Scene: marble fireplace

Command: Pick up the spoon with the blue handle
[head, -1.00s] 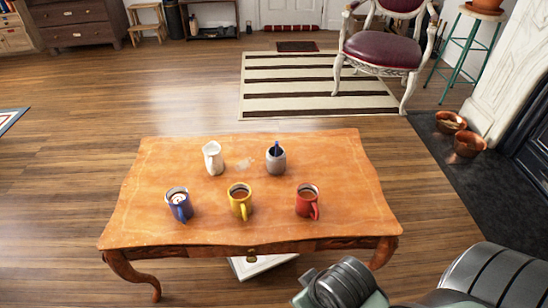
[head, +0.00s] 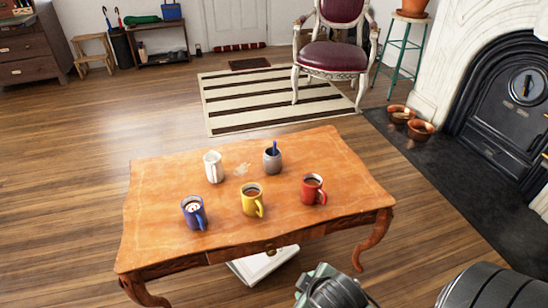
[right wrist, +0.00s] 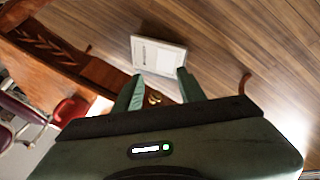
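The blue handle of the spoon (head: 274,149) sticks up out of a grey rounded cup (head: 272,163) at the back of the wooden table (head: 165,245) in the head view. The spoon's lower part is hidden in the cup. My right arm comes in at the bottom right of the head view, in front of the table and well away from the cup. In the right wrist view my right gripper (right wrist: 160,88) has its two green fingers spread apart with nothing held between them. The spoon does not show there. My left gripper is not in view.
A white jug (head: 213,167) stands left of the grey cup. Blue (head: 194,213), yellow (head: 252,200) and red (head: 313,190) mugs stand in front. A white box (head: 262,264) lies under the table. A chair (head: 333,55) stands behind, a fireplace (head: 500,95) at right.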

